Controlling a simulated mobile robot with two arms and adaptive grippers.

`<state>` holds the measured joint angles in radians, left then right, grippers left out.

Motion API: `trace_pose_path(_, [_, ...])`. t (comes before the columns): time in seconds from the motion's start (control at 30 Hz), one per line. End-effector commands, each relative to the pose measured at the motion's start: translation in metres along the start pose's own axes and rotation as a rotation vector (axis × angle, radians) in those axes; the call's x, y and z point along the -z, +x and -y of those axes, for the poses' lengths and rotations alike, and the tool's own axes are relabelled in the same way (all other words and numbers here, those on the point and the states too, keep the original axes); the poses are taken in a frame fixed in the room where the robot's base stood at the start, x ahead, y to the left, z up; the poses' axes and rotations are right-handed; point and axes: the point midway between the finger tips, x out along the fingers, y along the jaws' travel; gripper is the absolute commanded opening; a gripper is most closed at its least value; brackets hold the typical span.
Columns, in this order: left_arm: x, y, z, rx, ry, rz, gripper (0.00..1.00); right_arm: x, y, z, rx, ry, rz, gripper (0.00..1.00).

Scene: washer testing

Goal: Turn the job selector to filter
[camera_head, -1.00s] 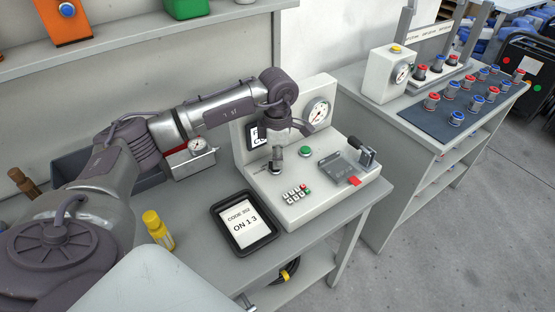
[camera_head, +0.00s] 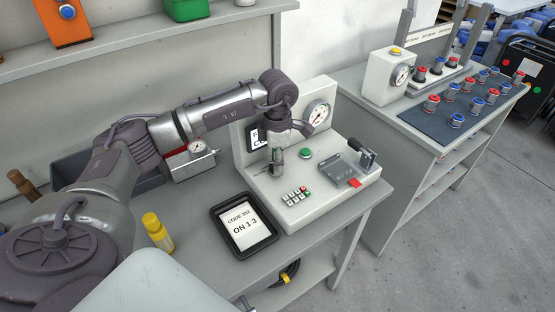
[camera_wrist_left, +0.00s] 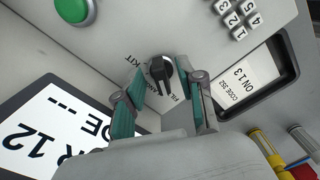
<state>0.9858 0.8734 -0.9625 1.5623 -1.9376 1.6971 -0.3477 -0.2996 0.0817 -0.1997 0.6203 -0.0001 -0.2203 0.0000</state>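The job selector is a black knob (camera_wrist_left: 160,70) on the sloping face of the pale test unit (camera_head: 330,193). In the left wrist view, printed labels lie around it, partly hidden; one reads "KIT" and another starts with "FIL". My left gripper (camera_wrist_left: 165,88) is open, its teal fingers on either side of the knob's near side, with a visible gap between them. I cannot tell whether either finger touches the knob. In the head view my left gripper (camera_head: 276,163) points down over the unit and hides the selector. My right gripper is not in view.
A green button (camera_head: 305,153), a small keypad (camera_head: 296,195) and a gauge (camera_head: 318,113) are on the unit. A black tray (camera_head: 217,212) holds a card reading "ON 1 3". A yellow bottle (camera_head: 157,232) stands left of it. A lit display (camera_wrist_left: 50,130) is close beside the gripper.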

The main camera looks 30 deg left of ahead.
Motion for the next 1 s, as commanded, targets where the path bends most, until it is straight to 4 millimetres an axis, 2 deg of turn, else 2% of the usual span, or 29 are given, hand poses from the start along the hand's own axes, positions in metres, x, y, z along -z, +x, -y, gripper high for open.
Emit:
trace_pose_path(0.17, [0.000,-0.004,0.000,-0.001,0.001,0.001,0.39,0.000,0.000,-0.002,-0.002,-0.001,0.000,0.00])
trace_pose_path(0.27, [-0.001,-0.015,-0.001,-0.002,0.000,0.002,0.39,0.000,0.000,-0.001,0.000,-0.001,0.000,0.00])
trace_pose_path(0.7, [-0.001,-0.102,-0.001,-0.002,0.000,0.002,0.39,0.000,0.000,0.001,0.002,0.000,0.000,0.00])
trace_pose_path(0.83, [0.000,-0.115,-0.001,-0.001,-0.001,0.001,0.39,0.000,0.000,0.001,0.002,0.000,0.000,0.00])
trace_pose_path(1.0, [0.000,-0.120,0.000,0.001,0.000,0.000,0.39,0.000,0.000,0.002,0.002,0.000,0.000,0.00])
